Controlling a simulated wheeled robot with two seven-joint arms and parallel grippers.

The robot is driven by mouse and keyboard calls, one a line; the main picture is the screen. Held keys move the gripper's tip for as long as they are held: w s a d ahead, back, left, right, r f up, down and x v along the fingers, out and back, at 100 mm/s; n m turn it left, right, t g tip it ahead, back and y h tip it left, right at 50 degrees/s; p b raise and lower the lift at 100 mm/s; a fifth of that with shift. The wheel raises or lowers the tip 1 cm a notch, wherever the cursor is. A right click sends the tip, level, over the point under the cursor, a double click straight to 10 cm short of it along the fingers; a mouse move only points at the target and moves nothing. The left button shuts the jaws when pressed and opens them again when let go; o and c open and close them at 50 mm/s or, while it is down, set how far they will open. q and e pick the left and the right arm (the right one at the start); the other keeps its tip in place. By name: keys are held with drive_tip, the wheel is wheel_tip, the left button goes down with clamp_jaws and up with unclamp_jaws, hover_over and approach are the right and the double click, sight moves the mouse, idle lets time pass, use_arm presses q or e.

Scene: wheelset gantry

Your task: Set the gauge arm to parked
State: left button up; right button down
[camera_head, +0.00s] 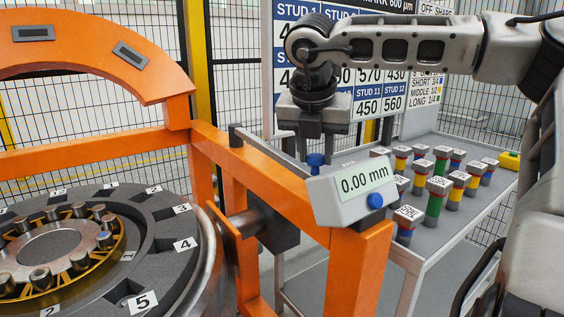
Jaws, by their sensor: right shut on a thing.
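The orange gantry frame (150,150) carries a grey gauge display (345,197) that reads 0.00 mm and has a blue button on its face. My right gripper (308,150) points down behind the display, shut on a blue knob (315,161) whose lower part shows under the fingers. The gripper body hides the knob's upper part. I cannot clearly make out the gauge arm or how the knob joins it. A dark block (272,226) sits on the frame's inner side, beside the wheel. My left gripper is not in view.
A grey wheel (150,215) with numbered slots and a ring of studs lies at the left. A table (440,225) at the right holds several coloured studs (437,197) and a yellow item (509,160). A stud chart (370,95) and mesh fence stand behind.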

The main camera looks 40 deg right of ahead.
drive_tip(key=shift+n+t, duration=0.3)
drive_tip(key=shift+n, duration=0.4)
drive_tip(key=d, duration=0.4)
drive_tip(key=shift+s+d+r, duration=0.1)
drive_tip(key=shift+s+r, duration=0.15)
drive_tip(key=shift+s, duration=0.15)
drive_tip(key=c, duration=1.2)
unclamp_jaws()
drive_tip(key=shift+d, duration=0.1)
drive_tip(key=shift+c, duration=0.2)
drive_tip(key=shift+o, duration=0.9)
drive_tip(key=shift+s+d+f, duration=0.1)
drive_tip(key=shift+s+f, duration=0.05)
drive_tip(key=v, duration=1.6)
